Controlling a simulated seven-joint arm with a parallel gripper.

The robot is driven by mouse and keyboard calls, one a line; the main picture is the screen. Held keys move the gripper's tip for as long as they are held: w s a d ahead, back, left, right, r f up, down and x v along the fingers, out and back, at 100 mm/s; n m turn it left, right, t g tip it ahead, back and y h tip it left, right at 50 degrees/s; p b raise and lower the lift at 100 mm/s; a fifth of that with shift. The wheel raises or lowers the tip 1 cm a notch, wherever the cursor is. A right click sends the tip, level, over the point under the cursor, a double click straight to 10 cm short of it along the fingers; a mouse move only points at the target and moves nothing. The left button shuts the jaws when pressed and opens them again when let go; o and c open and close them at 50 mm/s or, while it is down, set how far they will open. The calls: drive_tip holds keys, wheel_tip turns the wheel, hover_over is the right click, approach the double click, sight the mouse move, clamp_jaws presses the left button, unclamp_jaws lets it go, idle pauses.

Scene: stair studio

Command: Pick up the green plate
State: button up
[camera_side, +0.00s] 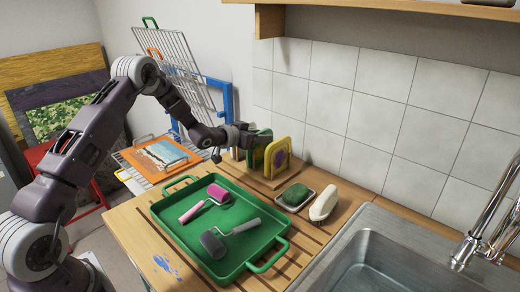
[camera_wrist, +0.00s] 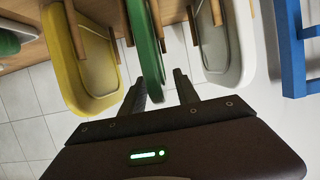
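The green plate (camera_wrist: 146,45) stands on edge in a wooden rack, between a yellow plate and a white plate. In the side view the green plate (camera_side: 262,138) is partly hidden by my gripper and the yellow plate. My gripper (camera_wrist: 160,84) is open, its two dark fingers on either side of the green plate's near edge in the wrist view. A gap shows between the plate and the right finger; whether the left finger touches it I cannot tell. In the side view my gripper (camera_side: 246,132) is at the rack, level with the plates' upper part.
The yellow plate (camera_wrist: 85,65) and white plate (camera_wrist: 222,45) stand close on both sides. Wooden pegs separate them. A green tray (camera_side: 178,232) with two paint rollers, a soap dish (camera_side: 295,205) and a brush (camera_side: 324,204) lie on the counter. A blue frame (camera_side: 223,98) stands behind.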

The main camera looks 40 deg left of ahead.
clamp_jaws()
idle(1.4)
